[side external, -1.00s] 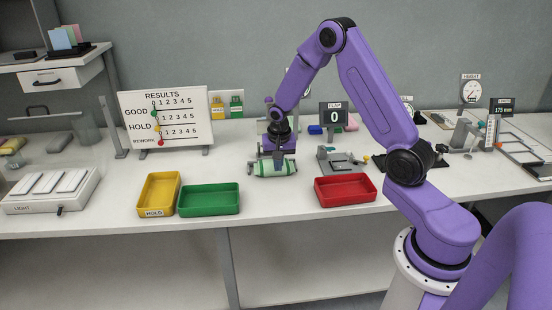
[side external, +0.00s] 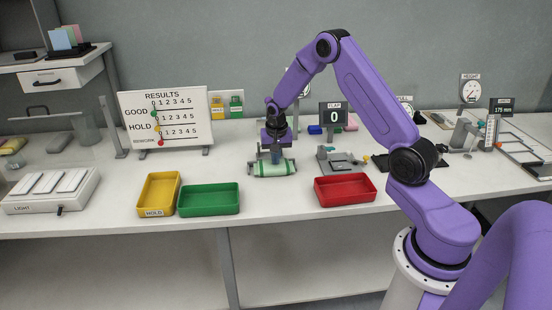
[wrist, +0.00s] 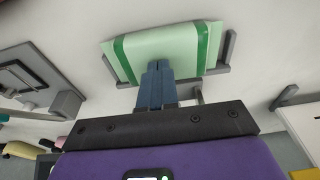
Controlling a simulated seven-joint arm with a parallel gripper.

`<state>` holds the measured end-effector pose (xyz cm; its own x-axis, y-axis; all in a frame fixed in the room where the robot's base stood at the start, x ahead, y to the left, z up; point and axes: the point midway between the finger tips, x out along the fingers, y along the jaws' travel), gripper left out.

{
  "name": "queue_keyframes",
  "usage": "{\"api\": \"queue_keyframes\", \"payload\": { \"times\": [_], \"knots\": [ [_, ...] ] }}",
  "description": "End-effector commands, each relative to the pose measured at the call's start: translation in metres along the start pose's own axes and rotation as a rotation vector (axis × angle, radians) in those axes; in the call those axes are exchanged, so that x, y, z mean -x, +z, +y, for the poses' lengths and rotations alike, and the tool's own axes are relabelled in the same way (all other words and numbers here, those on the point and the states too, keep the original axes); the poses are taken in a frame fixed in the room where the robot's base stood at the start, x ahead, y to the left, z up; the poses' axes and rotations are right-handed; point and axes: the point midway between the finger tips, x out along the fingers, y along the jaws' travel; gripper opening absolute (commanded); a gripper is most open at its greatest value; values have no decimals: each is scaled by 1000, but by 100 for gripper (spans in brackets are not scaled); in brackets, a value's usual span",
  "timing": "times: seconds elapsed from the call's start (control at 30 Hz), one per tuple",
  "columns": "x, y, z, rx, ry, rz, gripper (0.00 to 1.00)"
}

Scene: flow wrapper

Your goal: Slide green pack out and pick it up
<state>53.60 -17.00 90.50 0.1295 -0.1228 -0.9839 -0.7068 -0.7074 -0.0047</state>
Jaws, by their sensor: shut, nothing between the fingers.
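The green pack (side external: 272,168) is a pale green packet with darker green bands near its ends. It lies on a low grey holder with short posts at its ends. It also shows in the wrist view (wrist: 178,42), with grey rails (wrist: 228,46) beside it. My gripper (side external: 277,158) is pointing down at the pack's back edge. In the wrist view my gripper's blue fingers (wrist: 158,68) are together, with nothing between them, and their tips overlap the pack's near edge. I cannot tell whether they touch it.
A green tray (side external: 209,213) and a yellow HOLD tray (side external: 144,209) stand front left, a red tray (side external: 345,203) front right. A grey fixture (side external: 340,167) with a FLAP display (side external: 334,116) stands just right of the pack. The table in front of the pack is clear.

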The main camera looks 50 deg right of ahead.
Motion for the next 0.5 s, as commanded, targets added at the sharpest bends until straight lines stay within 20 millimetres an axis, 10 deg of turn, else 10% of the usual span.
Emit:
{"api": "queue_keyframes", "payload": {
  "times": [0.5],
  "knots": [
    [6, 71, 1, 6, 13, -17, 0]
  ]
}}
